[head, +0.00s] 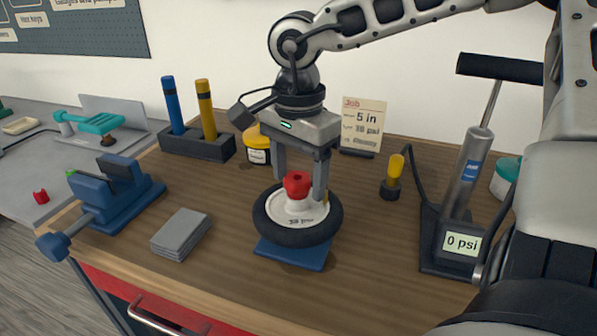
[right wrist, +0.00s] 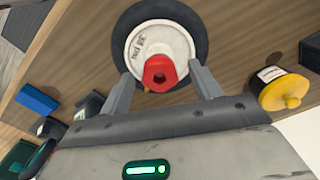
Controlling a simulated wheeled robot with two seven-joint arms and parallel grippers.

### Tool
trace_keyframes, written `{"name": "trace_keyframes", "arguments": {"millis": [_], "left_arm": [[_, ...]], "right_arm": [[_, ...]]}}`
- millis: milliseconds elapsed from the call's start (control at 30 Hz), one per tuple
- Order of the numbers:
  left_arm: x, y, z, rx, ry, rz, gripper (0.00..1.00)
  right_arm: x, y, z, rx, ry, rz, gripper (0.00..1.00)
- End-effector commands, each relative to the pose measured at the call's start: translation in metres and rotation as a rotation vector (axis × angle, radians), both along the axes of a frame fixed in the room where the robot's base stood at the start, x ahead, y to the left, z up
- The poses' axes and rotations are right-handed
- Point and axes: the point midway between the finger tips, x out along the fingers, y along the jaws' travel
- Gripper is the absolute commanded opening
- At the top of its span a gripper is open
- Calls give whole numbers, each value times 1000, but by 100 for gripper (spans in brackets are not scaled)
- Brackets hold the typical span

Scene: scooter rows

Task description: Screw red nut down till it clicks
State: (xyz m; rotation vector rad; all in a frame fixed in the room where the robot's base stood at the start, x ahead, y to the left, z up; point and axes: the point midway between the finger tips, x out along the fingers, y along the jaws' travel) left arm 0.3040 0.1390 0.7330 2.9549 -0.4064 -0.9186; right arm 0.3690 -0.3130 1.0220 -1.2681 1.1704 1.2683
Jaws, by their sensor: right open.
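The red nut (head: 297,184) sits on top of the white hub (head: 299,208) of a small black-tyred wheel. The wheel (head: 268,230) lies flat on a blue base plate (head: 292,254) on the workbench. My right gripper (head: 299,190) comes down from above, its two fingers apart on either side of the nut. In the right wrist view the red nut (right wrist: 159,72) shows between the open fingers (right wrist: 160,85), with a gap on both sides. Whether the nut is fully down cannot be seen. My left gripper is in neither view.
A pump (head: 462,190) with a "0 psi" display stands at the right. A blue vise (head: 112,195) and grey plates (head: 181,234) are at the left. A holder (head: 197,143) with blue and yellow handles, a yellow-lidded jar (head: 257,147) and a job card (head: 362,123) stand behind.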

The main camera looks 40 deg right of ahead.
Motion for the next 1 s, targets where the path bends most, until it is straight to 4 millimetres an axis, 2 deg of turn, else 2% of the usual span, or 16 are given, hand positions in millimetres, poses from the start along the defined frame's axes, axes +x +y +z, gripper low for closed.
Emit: {"name": "trace_keyframes", "arguments": {"millis": [233, 267, 400, 433, 567, 667, 800, 1000], "left_arm": [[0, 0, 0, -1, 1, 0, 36], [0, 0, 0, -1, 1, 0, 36], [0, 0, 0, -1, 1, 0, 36], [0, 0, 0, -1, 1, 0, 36], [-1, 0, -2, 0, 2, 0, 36], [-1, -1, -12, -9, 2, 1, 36], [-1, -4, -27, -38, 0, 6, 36], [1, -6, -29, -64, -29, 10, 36]], "right_arm": [[0, 0, -1, 0, 0, 0, 63], [0, 0, -1, 0, 0, 0, 60], [0, 0, -1, 0, 0, 1, 21], [0, 0, -1, 0, 0, 1, 15], [0, 0, -2, 0, -1, -8, 15], [0, 0, -5, 0, -4, -93, 15], [1, 0, -8, -2, -5, -349, 15], [1, 0, -6, -1, -6, -739, 15]]}}
